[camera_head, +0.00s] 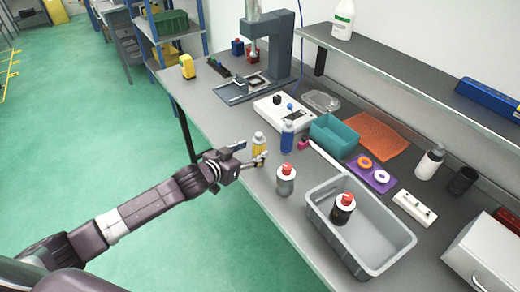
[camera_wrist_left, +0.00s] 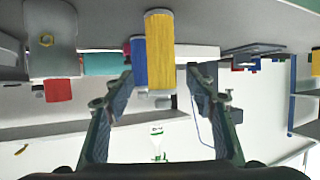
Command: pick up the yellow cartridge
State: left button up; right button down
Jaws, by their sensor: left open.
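The yellow cartridge (camera_head: 259,148) stands upright near the front edge of the workbench, with a pale top. In the left wrist view, which is upside down, the yellow cartridge (camera_wrist_left: 160,52) appears large and centred between the fingers. My left gripper (camera_head: 256,160) is open at the cartridge, its fingers low on either side; it also shows in the wrist view (camera_wrist_left: 163,82) with a gap on each side of the cartridge. A blue cartridge (camera_head: 288,136) stands just behind and right of the yellow one. My right gripper is not in view.
A grey bottle with a red cap (camera_head: 286,180) stands close to the right of the gripper. A grey bin (camera_head: 388,264) holds a dark red-capped bottle (camera_head: 343,209). A white device (camera_head: 282,112) and a teal tray (camera_head: 334,135) lie behind. Bench left of the cartridge is clear.

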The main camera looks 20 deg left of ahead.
aim_at(255, 149)
pick_arm(q)
jog(key=p+x, duration=0.1)
jog(key=x, duration=0.3)
jog(key=shift+a, duration=0.1)
jog(key=shift+w+f+p, duration=0.3)
jog(key=shift+w, duration=0.15)
jog(key=shift+w+f, duration=0.1)
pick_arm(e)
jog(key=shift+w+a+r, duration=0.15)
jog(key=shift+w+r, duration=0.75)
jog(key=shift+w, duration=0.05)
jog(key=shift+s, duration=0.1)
pick_arm(q)
jog(key=shift+c, duration=0.7)
jog(key=c, duration=1)
jog(key=shift+c, duration=0.7)
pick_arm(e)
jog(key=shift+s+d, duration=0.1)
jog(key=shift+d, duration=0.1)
